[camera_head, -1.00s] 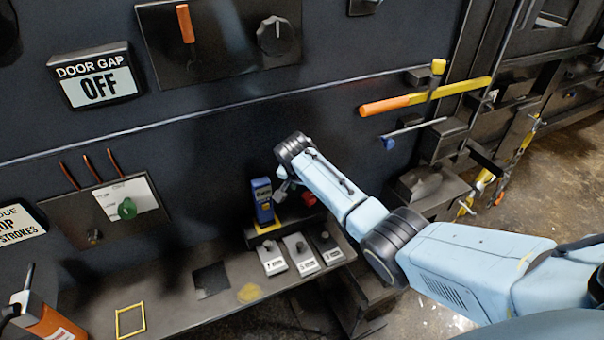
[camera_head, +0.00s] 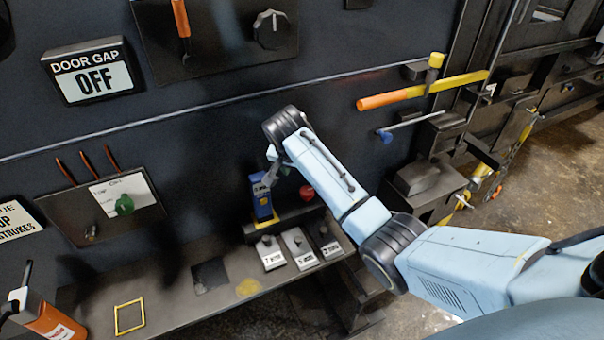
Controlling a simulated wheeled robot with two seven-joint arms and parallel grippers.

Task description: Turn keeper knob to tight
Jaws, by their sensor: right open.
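A round black knob (camera_head: 270,29) with a pale pointer mark sits on the dark panel at the top. Small knobs also sit on the white-labelled blocks (camera_head: 299,248) on the ledge; their lettering is too small to read surely. I cannot tell which one is the keeper knob. My right gripper (camera_head: 273,177) is open, pointing down beside the top of a blue handheld device (camera_head: 261,200) with a small screen. Its fingers are small and partly hidden by my wrist, and I cannot tell if they touch the device. My left gripper is not in view.
A red button (camera_head: 306,193) is just right of the device. A yellow bar with an orange grip (camera_head: 385,101) sticks out at the right. A "DOOR GAP OFF" sign (camera_head: 94,72) and a panel with a green knob (camera_head: 124,205) are at the left.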

